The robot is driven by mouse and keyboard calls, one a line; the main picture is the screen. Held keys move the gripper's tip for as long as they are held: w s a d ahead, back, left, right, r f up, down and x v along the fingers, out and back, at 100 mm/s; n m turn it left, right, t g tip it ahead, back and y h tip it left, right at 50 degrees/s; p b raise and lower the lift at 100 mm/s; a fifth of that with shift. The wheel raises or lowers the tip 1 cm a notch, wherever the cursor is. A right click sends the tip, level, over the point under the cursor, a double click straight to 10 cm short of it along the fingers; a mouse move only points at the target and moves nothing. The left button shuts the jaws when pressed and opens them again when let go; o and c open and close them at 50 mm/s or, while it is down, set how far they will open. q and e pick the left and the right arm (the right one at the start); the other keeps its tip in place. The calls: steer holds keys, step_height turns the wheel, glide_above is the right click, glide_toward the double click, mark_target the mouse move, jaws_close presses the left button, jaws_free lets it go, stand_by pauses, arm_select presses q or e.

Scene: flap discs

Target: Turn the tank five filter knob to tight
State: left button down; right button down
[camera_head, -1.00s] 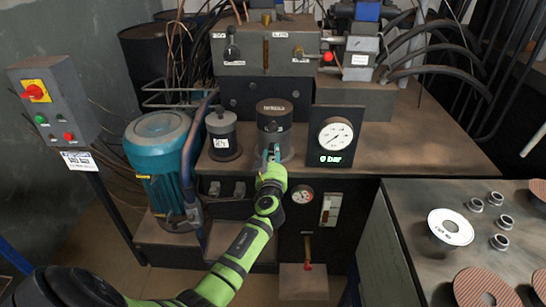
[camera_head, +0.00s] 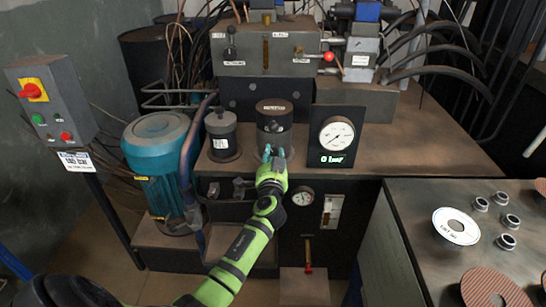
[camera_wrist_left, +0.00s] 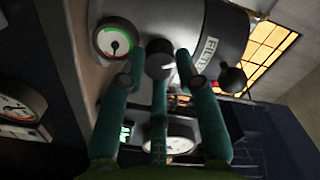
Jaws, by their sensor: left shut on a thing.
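The grey cylindrical filter housing (camera_head: 273,116) stands upright on the tank top, with a pale label near its top. My left gripper (camera_head: 268,153) is at its front, low on the side facing me. In the left wrist view its teal fingers (camera_wrist_left: 160,82) close around a small dark round knob (camera_wrist_left: 160,64) on the filter housing (camera_wrist_left: 205,35). The fingers hide part of the knob, and I cannot read its setting. A small dial with a green arc (camera_wrist_left: 117,39) sits beside the knob. My right gripper is not in view.
A second, smaller dark canister (camera_head: 221,135) stands just left of the filter. A pressure gauge panel (camera_head: 336,137) stands close on its right. A teal motor (camera_head: 160,165) is further left. A bench (camera_head: 405,215) with several metal rings is at right.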

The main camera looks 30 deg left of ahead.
arm_select(q)
steer(key=shift+r+m, duration=0.3)
steer(key=shift+m, duration=1.5)
steer(key=shift+m+p, duration=0.4)
steer(key=shift+m, duration=0.9)
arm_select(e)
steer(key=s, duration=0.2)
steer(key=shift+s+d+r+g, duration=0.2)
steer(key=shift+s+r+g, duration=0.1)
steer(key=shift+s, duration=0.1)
arm_select(q)
steer(key=shift+w, duration=0.1)
steer(key=shift+m, duration=0.3)
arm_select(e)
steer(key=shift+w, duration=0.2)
arm_select(q)
steer(key=c, duration=0.9)
jaws_free()
steer(key=shift+f, duration=0.15)
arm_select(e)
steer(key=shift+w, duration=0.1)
arm_select(q)
steer(key=shift+f, duration=0.1)
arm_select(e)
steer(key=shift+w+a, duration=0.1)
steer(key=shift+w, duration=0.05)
